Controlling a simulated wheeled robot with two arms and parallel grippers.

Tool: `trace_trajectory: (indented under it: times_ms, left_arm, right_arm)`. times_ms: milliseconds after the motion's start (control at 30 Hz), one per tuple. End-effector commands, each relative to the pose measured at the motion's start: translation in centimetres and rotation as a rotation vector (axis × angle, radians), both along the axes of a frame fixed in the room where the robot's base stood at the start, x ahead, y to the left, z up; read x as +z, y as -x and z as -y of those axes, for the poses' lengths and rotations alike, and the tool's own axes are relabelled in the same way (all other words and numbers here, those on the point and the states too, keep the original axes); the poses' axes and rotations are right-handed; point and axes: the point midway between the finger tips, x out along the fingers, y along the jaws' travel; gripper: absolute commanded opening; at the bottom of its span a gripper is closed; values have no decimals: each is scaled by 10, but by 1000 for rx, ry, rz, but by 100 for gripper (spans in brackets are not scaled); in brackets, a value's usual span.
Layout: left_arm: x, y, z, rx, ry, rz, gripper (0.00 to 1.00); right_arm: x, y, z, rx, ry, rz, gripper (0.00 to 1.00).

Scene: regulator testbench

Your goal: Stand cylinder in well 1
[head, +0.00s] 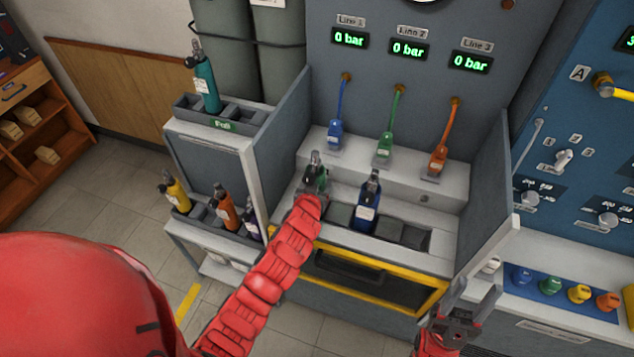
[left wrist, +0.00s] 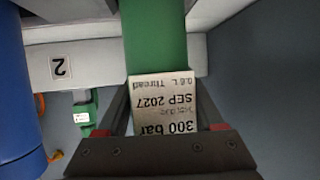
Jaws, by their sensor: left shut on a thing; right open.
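A green cylinder (head: 322,181) is at the left end of the testbench's row of wells, mostly hidden behind my left arm. My left gripper (head: 313,188) is shut on it. In the left wrist view the green cylinder (left wrist: 155,40) with its pale label (left wrist: 165,103) sits between the two fingers. Its base is hidden, so I cannot tell whether it is in a well. A blue cylinder (head: 368,206) stands in the row to the right; it also shows in the left wrist view (left wrist: 14,95). My right gripper (head: 468,302) is open and empty at the front right.
Empty dark wells (head: 388,228) lie right of the blue cylinder. Blue, green and orange hose connectors (head: 384,148) hang behind the row. A number 2 plate (left wrist: 61,67) shows in the left wrist view. A teal cylinder (head: 207,85) stands on the left rack; several more stand below. A side wall (head: 488,195) bounds the bench.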

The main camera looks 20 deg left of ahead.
Motion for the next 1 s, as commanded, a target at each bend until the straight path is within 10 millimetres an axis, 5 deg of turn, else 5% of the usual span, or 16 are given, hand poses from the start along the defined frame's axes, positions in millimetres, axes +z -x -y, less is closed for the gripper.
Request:
trace_trajectory:
  times_ms: [733,767,900,1000]
  left_arm:
    - [-7,-1,1,-2,0,7,0]
    - [-6,-1,1,-2,0,7,72]
    - [-7,-1,0,-1,0,5,97]
    - [-8,-1,0,-1,0,3,100]
  right_arm:
    - [-9,0,0,0,0,0,50]
    - [-9,0,0,0,0,0,50]
    - [-9,0,0,0,0,0,50]
    - [-9,0,0,0,0,0,50]
